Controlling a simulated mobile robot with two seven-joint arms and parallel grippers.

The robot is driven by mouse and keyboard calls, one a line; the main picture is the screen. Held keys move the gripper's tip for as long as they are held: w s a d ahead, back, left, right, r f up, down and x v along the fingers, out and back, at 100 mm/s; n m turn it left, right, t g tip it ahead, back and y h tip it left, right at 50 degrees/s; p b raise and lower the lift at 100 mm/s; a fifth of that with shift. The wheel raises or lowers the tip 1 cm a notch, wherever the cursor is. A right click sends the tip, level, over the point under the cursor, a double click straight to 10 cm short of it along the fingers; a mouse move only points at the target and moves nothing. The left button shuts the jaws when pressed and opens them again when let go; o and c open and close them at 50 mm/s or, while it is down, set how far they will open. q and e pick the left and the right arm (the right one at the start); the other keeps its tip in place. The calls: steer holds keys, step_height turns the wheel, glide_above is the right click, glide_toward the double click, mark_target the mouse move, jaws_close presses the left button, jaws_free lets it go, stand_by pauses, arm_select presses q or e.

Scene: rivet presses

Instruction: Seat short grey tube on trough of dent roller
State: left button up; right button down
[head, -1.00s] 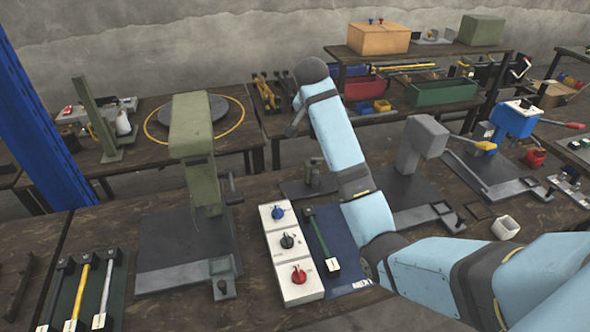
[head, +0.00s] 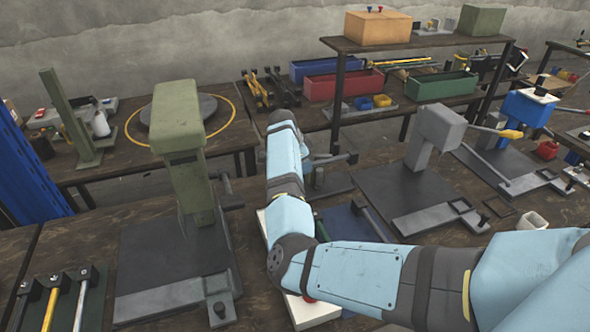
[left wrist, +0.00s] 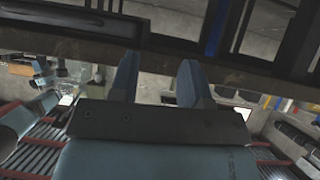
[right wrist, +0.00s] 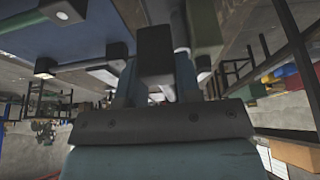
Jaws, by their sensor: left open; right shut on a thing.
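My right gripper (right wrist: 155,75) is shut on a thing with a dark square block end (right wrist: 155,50). In the head view my right arm crosses the table and hides this gripper. My left gripper (left wrist: 157,80) is open, with nothing between its fingers, and is outside the head view. I cannot tell for sure which device is the dent roller. A small device with a dark side handle (head: 335,160) stands just right of my raised arm link, partly hidden.
A green press (head: 180,130) stands left and a grey press (head: 438,125) right. Several tubes with black ends (head: 55,300) lie front left. A blue mat (head: 338,222) and a white control box (head: 310,316) are partly under my arm. A small white cup (head: 533,220) stands at right.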

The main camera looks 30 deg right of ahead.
steer(key=shift+w+a+f, duration=0.15)
steer(key=shift+a+f, duration=0.25)
steer(key=shift+a, duration=0.15)
